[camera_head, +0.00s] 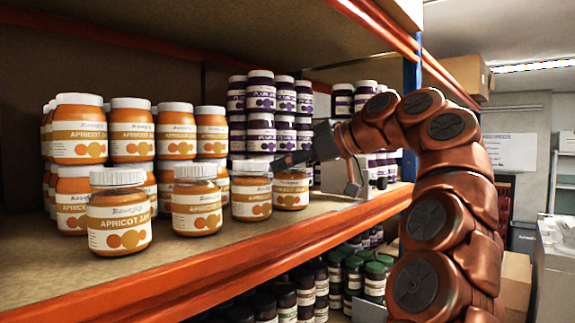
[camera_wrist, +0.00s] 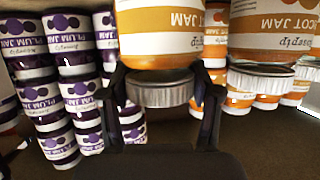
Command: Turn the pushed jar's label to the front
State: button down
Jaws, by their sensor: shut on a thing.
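In the head view, a front row of apricot jam jars with white lids and orange labels stands on the shelf board (camera_head: 190,255). My gripper (camera_head: 289,161) is at the right end of this row, over the rightmost jar (camera_head: 291,189). Its fingers and wrist hide part of that jar's lid. The wrist view is upside down: my gripper (camera_wrist: 165,88) has one finger on each side of the jar's ribbed lid (camera_wrist: 164,92) and is shut on it. The jar looks upright.
A neighbouring apricot jar (camera_head: 252,190) stands close on the left. Stacked apricot jars (camera_head: 80,130) fill the back left, and stacked plum jam jars (camera_head: 260,121) stand behind. The orange shelf beam (camera_head: 240,262) runs along the front, with another shelf above. A blue upright (camera_head: 411,85) stands right.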

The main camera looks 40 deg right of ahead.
jog(key=shift+c, duration=0.8)
grip_release()
jog(key=shift+f, duration=0.15)
jog(key=shift+d, duration=0.1)
jog(key=shift+s+d+r, duration=0.15)
jog(key=shift+s+r, duration=0.15)
jog(key=shift+s, duration=0.1)
jog(key=shift+v, duration=2.55)
jog(key=shift+s+r, duration=0.1)
jog(key=shift+s+d, duration=0.1)
jog(key=shift+s, duration=0.15)
jog(key=shift+s+r, duration=0.1)
jog(key=shift+s, duration=0.1)
